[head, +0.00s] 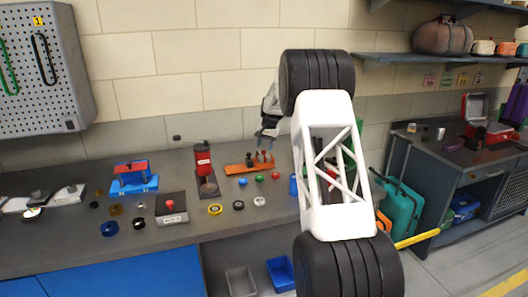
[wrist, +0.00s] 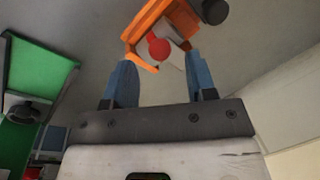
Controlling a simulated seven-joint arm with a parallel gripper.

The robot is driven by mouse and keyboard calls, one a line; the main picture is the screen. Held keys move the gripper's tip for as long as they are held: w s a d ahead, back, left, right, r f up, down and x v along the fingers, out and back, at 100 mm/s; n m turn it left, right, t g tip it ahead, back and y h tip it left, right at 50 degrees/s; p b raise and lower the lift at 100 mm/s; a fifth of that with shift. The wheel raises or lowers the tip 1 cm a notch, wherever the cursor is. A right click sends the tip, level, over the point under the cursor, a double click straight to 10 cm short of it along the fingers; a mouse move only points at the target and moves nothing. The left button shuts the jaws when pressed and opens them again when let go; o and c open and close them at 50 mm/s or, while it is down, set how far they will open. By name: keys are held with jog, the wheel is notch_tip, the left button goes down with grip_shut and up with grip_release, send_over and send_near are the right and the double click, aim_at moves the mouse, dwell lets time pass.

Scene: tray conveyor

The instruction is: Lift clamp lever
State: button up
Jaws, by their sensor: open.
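An orange clamp fixture (head: 238,168) lies on the grey bench, with dark parts and a red knob on top; I take this to be the clamp with its lever. In the wrist view, an orange body (wrist: 147,22) with a grey part and a round red knob (wrist: 158,48) shows just ahead of the fingers. My gripper (head: 265,138) is above and behind the orange fixture. In the wrist view, its two blue fingers (wrist: 162,66) are open and apart, with nothing held. The red knob lies in line with the gap between them. Whether it touches a finger cannot be told.
A red upright device (head: 203,160) stands left of the fixture. A blue fixture with a red top (head: 133,184) and a button box (head: 171,207) are further left. Several small coloured rings and knobs lie along the bench. A tiled wall is close behind.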

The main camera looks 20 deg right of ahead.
aim_at(262, 152)
jog(key=shift+w+a+f, duration=0.1)
jog(key=shift+a+f, duration=0.05)
jog(key=shift+f, duration=0.65)
jog(key=shift+w+a+f, duration=0.1)
jog(key=shift+f, duration=0.65)
grip_shut()
